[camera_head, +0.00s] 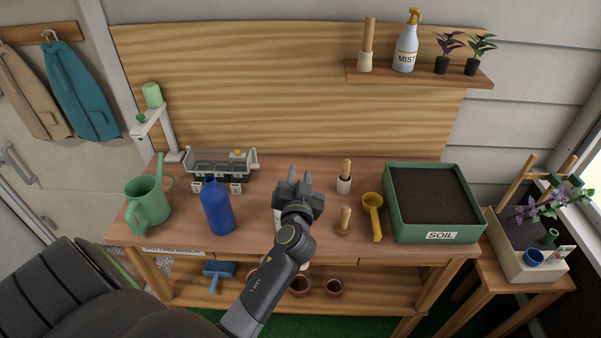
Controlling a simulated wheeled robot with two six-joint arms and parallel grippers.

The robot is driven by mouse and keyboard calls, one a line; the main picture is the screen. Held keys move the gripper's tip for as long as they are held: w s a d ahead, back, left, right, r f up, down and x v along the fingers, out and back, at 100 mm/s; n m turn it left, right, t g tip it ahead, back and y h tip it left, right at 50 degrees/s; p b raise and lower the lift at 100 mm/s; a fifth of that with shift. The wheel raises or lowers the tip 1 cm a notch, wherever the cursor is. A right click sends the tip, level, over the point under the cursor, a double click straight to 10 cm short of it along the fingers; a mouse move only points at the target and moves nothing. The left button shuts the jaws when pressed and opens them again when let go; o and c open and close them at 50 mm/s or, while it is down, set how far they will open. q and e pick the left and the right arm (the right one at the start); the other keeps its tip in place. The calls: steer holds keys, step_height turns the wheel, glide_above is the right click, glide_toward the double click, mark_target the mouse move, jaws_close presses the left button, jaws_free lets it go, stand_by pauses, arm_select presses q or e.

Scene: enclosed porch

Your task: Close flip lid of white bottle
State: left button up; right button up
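My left gripper (299,181) is over the middle of the wooden workbench, with its arm reaching in from below. I see it from behind, and its fingers are too small and overlapped to tell whether they are open or shut. A narrow white strip (278,217) shows at the left edge of my arm, just below the gripper. It may be part of the white bottle, but my arm hides most of it. I cannot make out a flip lid or its position, or whether the gripper touches it. My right gripper is not in view.
A blue bottle (217,208) and a green watering can (149,203) stand left on the workbench (255,235). To the right are a wooden-handled tool (345,222), a yellow scoop (374,217) and a green soil tray (390,203). A mist sprayer (405,49) stands on the shelf.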

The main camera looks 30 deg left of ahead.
arm_select(q)
steer(key=shift+s, duration=0.1)
steer(key=shift+c, duration=0.7)
jaws_close()
